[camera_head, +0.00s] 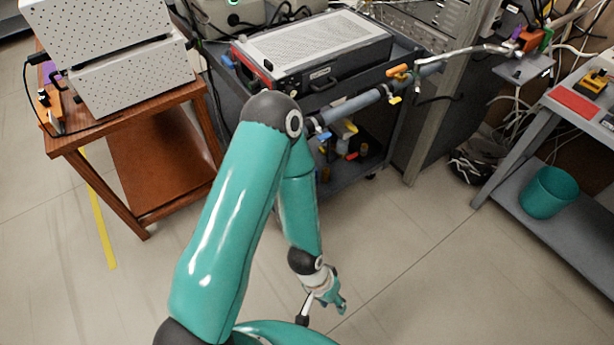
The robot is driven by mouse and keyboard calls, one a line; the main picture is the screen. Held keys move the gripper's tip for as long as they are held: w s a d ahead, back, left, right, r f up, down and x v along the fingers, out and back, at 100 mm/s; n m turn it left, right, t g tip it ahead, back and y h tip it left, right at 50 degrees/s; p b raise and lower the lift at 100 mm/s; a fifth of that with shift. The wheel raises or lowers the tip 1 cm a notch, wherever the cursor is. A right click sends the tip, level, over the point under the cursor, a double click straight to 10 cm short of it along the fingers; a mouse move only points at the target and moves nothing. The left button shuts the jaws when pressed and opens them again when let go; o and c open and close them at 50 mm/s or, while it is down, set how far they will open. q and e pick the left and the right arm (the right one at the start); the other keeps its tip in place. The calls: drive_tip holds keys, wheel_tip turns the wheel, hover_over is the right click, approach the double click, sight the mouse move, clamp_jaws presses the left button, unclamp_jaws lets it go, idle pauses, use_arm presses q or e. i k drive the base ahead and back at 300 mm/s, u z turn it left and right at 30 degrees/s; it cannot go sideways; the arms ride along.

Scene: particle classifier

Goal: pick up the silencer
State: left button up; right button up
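My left gripper (326,290) hangs low over the bare floor at the bottom middle, in front of the carts. Its fingers are small and seen from above, and I cannot tell whether they are open or shut. A short pale rod with a dark end (305,309) shows just left of the fingers. I cannot tell whether it is held or is part of my own body. I cannot pick out the silencer for sure anywhere in view. My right gripper is not in view.
A grey cart (345,98) bears a silver box (318,48) and a pipe with orange and yellow fittings (398,72). A wooden table (130,125) with white perforated boxes stands left. A shelf at right holds a teal bucket (548,191). The floor between is clear.

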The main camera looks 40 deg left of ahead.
sight(325, 171)
drive_tip(key=z, duration=1.4)
drive_tip(key=i, duration=0.1)
drive_tip(key=u, duration=3.1)
drive_tip(key=i, duration=0.45)
drive_tip(key=u, duration=0.3)
drive_tip(key=i, duration=0.35)
drive_tip(key=z, duration=0.35)
drive_tip(key=k, duration=0.9)
drive_tip(key=u, duration=0.15)
drive_tip(key=i, duration=1.3)
